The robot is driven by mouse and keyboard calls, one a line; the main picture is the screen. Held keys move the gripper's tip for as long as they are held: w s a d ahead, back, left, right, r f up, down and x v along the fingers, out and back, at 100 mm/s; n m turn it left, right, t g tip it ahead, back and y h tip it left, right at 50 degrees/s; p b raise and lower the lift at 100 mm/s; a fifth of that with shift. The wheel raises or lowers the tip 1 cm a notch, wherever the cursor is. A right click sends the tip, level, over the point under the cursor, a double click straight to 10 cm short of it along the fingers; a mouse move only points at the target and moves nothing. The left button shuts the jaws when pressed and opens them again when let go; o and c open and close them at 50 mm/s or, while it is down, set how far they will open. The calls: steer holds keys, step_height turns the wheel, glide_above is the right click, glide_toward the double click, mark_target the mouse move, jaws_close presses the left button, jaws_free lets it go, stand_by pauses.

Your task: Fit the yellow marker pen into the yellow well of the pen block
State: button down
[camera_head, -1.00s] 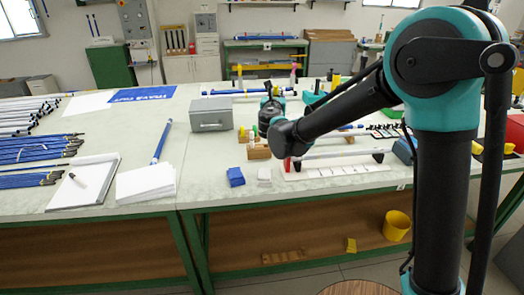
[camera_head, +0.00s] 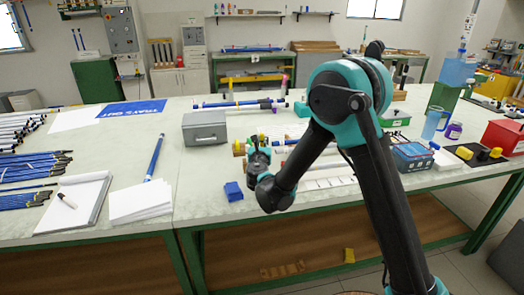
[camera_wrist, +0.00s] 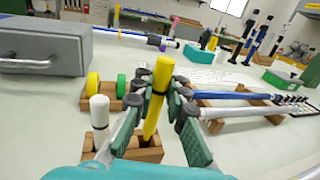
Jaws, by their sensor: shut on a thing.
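The yellow marker pen (camera_wrist: 160,85) is between the fingers of my gripper (camera_wrist: 162,100) in the wrist view, close to upright with a slight tilt. My gripper is shut on it. Its tapered lower end is over the wooden pen block (camera_wrist: 148,154); whether the tip is inside a well cannot be told. A white pen (camera_wrist: 99,115) stands in the block's left part. The yellow well is not distinguishable. In the head view my gripper (camera_head: 259,160) is low over the table, and hides most of the block.
Behind the pen block, a wooden holder (camera_wrist: 108,102) carries green (camera_wrist: 121,86) and yellow (camera_wrist: 93,83) round pieces. A grey metal box (camera_wrist: 45,50) stands left. A blue rod (camera_wrist: 225,96) on wooden supports lies right. A blue block (camera_head: 233,191) sits near the table's front.

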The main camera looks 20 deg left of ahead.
steer(key=shift+f, duration=2.3)
steer(key=shift+f, duration=0.1)
steer(key=c, duration=1.5)
jaws_free()
steer(key=shift+c, duration=0.2)
